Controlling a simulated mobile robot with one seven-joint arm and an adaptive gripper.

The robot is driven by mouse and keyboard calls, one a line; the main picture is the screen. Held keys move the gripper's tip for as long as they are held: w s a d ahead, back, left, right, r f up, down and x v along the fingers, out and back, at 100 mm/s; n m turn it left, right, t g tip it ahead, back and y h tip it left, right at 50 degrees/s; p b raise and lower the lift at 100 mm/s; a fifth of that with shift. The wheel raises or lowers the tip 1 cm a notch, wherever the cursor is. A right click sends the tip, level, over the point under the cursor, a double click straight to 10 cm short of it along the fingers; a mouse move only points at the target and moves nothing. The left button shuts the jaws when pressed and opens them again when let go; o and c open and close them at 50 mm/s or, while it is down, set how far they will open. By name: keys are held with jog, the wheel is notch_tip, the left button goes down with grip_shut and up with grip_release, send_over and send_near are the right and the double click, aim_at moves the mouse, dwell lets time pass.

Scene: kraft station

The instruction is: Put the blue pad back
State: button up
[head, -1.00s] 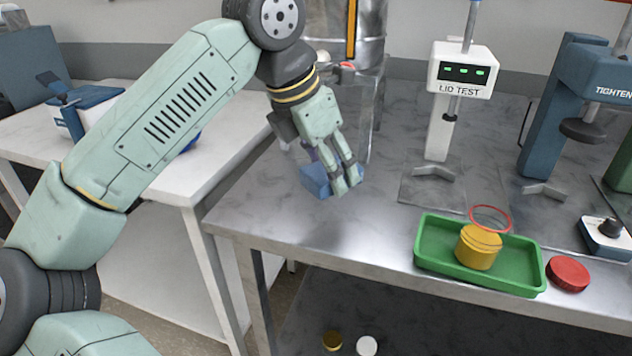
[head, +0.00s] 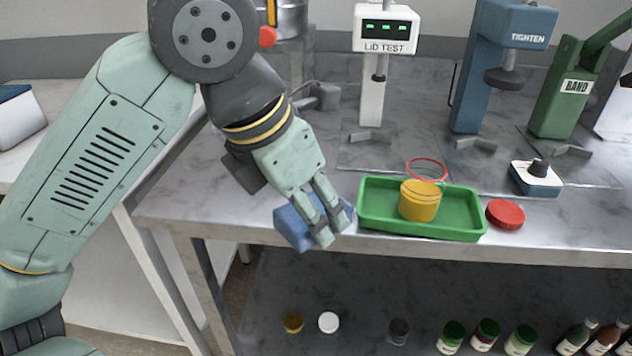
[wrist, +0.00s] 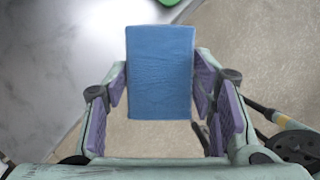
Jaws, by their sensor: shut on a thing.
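The blue pad (head: 297,226) is a small blue block held in my gripper (head: 327,231). In the wrist view the pad (wrist: 160,72) shows its flat rectangular face between the two fingers (wrist: 161,103), which are shut on it. In the head view the pad is partly hidden behind the fingers. It is in the air around the front edge of the metal table (head: 190,208), left of the green tray (head: 425,232). In the wrist view floor shows beneath it on one side and table top on the other.
The lid test (head: 385,29), tighten (head: 516,23) and band (head: 571,87) stations stand behind. Jars and bottles stand on the lower shelf (head: 350,275).

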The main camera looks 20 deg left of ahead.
jog(key=w, duration=0.3)
jog(key=w+a+p, duration=0.1)
jog(key=w, duration=0.3)
jog(key=w+a+f+p, duration=0.1)
jog(key=w, duration=0.2)
jog(key=shift+w+a, duration=0.2)
jog(key=shift+w, duration=0.05)
jog(key=shift+f+p, duration=0.8)
jog(key=shift+f, duration=0.95)
jog(key=shift+f, duration=0.15)
jog(key=shift+f+b, duration=0.1)
jog(key=shift+b, duration=0.25)
jog(key=o, duration=1.1)
jog(key=shift+r, duration=0.2)
